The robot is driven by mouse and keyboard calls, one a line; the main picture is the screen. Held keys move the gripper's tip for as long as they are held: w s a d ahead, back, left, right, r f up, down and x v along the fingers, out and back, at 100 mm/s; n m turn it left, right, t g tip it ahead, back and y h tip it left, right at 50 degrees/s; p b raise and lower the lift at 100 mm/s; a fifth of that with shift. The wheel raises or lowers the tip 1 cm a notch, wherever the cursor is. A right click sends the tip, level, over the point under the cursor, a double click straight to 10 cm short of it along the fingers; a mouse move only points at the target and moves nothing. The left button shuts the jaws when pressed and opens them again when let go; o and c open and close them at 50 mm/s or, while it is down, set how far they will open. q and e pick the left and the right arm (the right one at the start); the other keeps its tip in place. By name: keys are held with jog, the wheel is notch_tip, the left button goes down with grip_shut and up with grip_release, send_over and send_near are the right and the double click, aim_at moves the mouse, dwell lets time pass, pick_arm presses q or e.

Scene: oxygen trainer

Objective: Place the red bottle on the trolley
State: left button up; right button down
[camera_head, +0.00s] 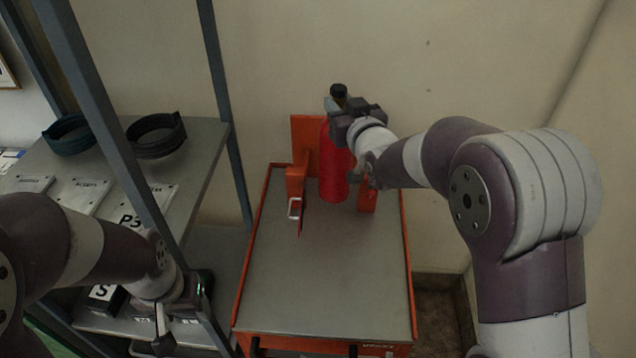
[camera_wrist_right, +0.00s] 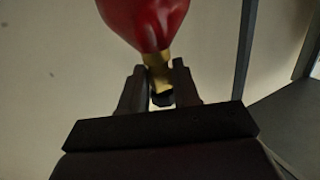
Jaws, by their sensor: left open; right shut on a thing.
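The red bottle (camera_head: 334,170) is upright at the far end of the trolley (camera_head: 325,270), between the orange bracket's side pieces (camera_head: 297,180). It has a dark top. My right gripper (camera_head: 342,108) is shut on the bottle's neck. In the right wrist view the red bottle (camera_wrist_right: 148,18) shows its brass neck (camera_wrist_right: 158,72) between the two fingers of my right gripper (camera_wrist_right: 160,90). I cannot tell whether the bottle's base touches the trolley top. My left gripper (camera_head: 163,325) is open and empty, low at the left beside the shelf rack.
A grey shelf rack (camera_head: 205,150) with blue-grey posts stands to the left. It carries two dark rings (camera_head: 156,134) and labelled places. A black block marked S (camera_head: 103,297) sits on the lower shelf. A wall is behind the trolley. The trolley's near top is clear.

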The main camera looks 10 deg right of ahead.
jog(key=shift+w+a+r, duration=0.15)
jog(key=shift+w+r, duration=0.1)
jog(key=shift+w, duration=0.05)
jog(key=shift+w+f, duration=0.1)
jog(key=shift+w, duration=0.2)
jog(key=w+d+f+p, duration=0.2)
jog(key=w+f+p, duration=0.1)
jog(key=w+f, duration=0.7)
jog(key=shift+w+f+p, duration=0.3)
jog(key=shift+w+f, duration=0.05)
jog(key=shift+w, duration=0.1)
jog(key=shift+f, duration=0.1)
jog(key=c, duration=1.2)
grip_release()
jog(key=shift+s+f, duration=0.15)
jog(key=shift+f, duration=0.15)
jog(key=shift+c, duration=0.2)
jog(key=o, duration=0.4)
jog(key=shift+o, duration=0.2)
jog(key=shift+r, duration=0.1)
